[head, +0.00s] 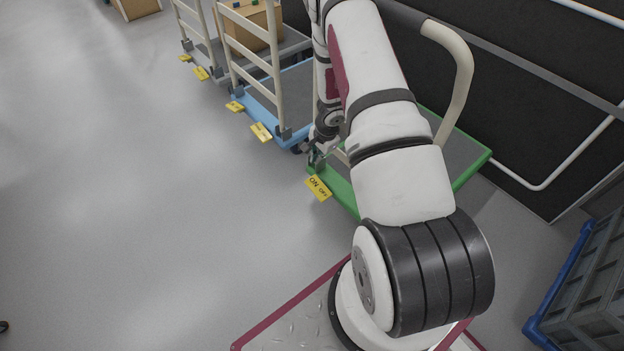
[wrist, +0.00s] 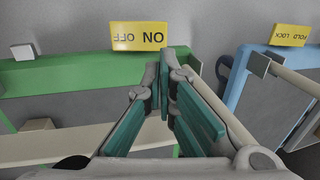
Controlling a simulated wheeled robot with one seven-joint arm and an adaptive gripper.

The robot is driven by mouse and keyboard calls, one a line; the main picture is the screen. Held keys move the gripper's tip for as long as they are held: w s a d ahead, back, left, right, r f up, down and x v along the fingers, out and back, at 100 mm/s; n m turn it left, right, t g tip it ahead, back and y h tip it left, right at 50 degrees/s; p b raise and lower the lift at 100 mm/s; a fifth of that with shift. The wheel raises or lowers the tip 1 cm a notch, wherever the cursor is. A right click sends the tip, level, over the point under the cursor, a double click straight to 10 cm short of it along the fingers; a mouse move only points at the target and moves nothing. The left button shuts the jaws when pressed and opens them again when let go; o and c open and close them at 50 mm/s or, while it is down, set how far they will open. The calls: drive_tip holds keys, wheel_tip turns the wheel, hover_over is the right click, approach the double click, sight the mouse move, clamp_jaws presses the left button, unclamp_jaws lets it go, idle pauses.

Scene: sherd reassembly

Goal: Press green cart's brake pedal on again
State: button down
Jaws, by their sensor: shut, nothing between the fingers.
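The green cart (head: 472,167) stands beside my base, largely hidden behind my arm in the head view. Its yellow brake pedal (head: 319,188), marked ON and OFF, sticks out from the near left corner. In the wrist view the pedal (wrist: 139,36) appears upside down beyond the cart's green edge (wrist: 60,73). I cannot tell which side of the pedal is down. My gripper (head: 314,154) is shut and empty over the cart's corner. In the wrist view its teal-padded fingertips (wrist: 165,58) are just right of and below the pedal, with no clear contact.
A blue cart (head: 285,95) stands close behind, with its FOLD LOCK pedal (wrist: 290,35) at the right of the wrist view. A grey cart (head: 205,60) is farther back. A blue-rimmed crate (head: 556,275) is at the right. The floor (head: 130,200) at left is open.

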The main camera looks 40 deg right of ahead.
drive_tip(key=shift+s+d+f, duration=0.15)
drive_tip(key=shift+s+f, duration=0.05)
drive_tip(key=shift+f, duration=0.1)
drive_tip(key=shift+f, duration=0.1)
drive_tip(key=b, duration=0.4)
approach(313, 181)
drive_tip(key=x, duration=0.6)
drive_tip(key=shift+f, duration=0.4)
drive_tip(key=shift+w+f, duration=0.1)
